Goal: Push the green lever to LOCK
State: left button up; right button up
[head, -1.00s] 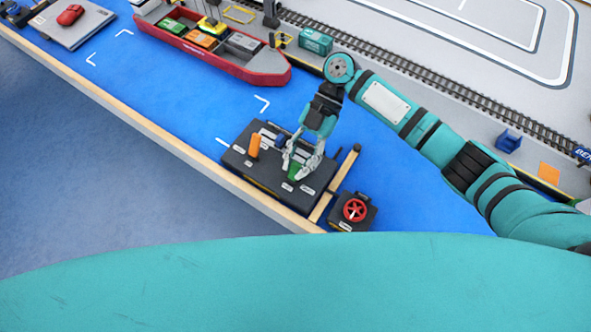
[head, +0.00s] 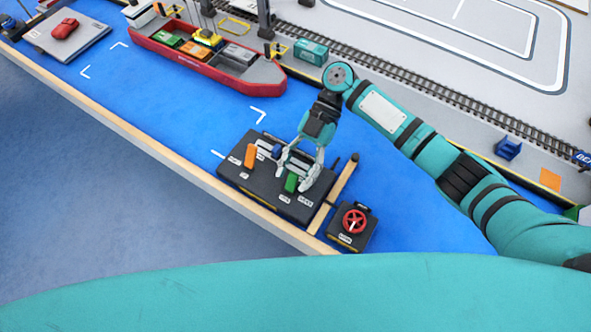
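The green lever (head: 291,183) stands on the dark control panel (head: 235,173) near the table's front edge. Small white labels lie on the panel near it, too small to read. My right gripper (head: 292,179) reaches down over the panel from behind. Its two pale fingers are apart, one on each side of the green lever in the picture. I see no clear contact with it. An orange lever (head: 250,156) and a blue lever (head: 276,151) stand farther left on the same panel. My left gripper is not in view.
A red ship (head: 215,72) with containers lies behind left. Blue table surface is free left of the panel. A wooden rim (head: 150,147) edges the table.

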jog(key=v, duration=1.2)
dwell(2.3)
